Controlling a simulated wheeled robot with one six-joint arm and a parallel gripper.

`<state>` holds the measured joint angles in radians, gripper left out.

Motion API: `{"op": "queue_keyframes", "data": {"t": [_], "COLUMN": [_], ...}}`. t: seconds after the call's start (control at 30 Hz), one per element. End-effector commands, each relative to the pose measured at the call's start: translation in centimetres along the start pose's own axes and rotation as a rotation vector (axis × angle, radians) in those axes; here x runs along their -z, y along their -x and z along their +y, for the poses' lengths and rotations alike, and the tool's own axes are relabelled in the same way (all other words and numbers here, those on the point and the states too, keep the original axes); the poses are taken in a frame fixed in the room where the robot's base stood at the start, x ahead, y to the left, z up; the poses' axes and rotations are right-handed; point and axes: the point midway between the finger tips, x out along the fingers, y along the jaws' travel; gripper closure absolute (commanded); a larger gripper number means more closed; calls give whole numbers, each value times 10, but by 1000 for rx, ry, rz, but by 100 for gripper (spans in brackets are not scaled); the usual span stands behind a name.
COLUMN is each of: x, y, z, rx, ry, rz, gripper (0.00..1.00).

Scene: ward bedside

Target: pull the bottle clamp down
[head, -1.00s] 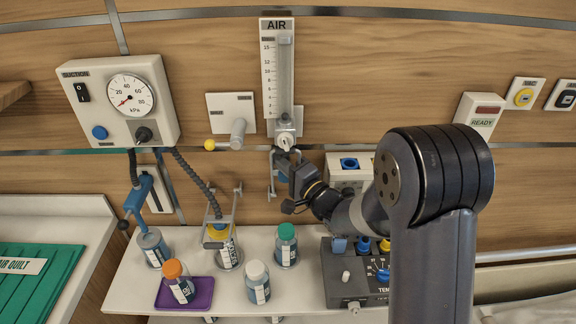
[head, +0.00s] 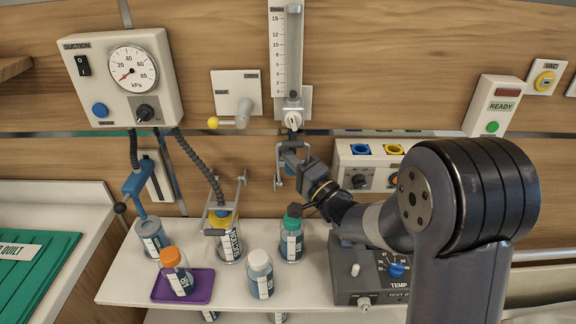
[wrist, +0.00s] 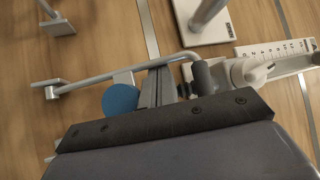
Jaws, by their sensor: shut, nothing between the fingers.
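A grey metal bail-like clamp (head: 278,170) hangs below the AIR flowmeter (head: 285,55) on the wall. In the wrist view its bar (wrist: 90,83) crosses the middle, with a dark grip (wrist: 201,78) at its right end. My gripper (head: 291,158) is at the right side of this clamp, just under the flowmeter. In the wrist view my gripper's fingers (wrist: 160,88) are together, with nothing seen held, close to the bar; whether they touch it cannot be told. Another metal bracket (head: 225,205) stands around the yellow-capped bottle (head: 230,245).
A blue round part (wrist: 120,99) lies beside the fingers. A green-capped bottle (head: 292,245) stands below my gripper, among several bottles on the shelf (head: 120,282). The TEMP unit (head: 365,280) is to the right. The suction gauge (head: 120,80) hangs at left.

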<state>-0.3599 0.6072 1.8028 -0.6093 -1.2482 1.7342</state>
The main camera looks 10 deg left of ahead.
Motion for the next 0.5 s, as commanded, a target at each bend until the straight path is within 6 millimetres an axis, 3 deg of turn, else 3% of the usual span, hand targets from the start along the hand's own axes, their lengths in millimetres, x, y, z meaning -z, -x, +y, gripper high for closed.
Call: {"op": "queue_keyframes", "data": {"t": [0.03, 0.5], "x": [-6, -27], "y": [6, 31], "z": [10, 15], "rx": [22, 213], "ry": [17, 176], "rz": [-2, -2], "gripper": [100, 100]}}
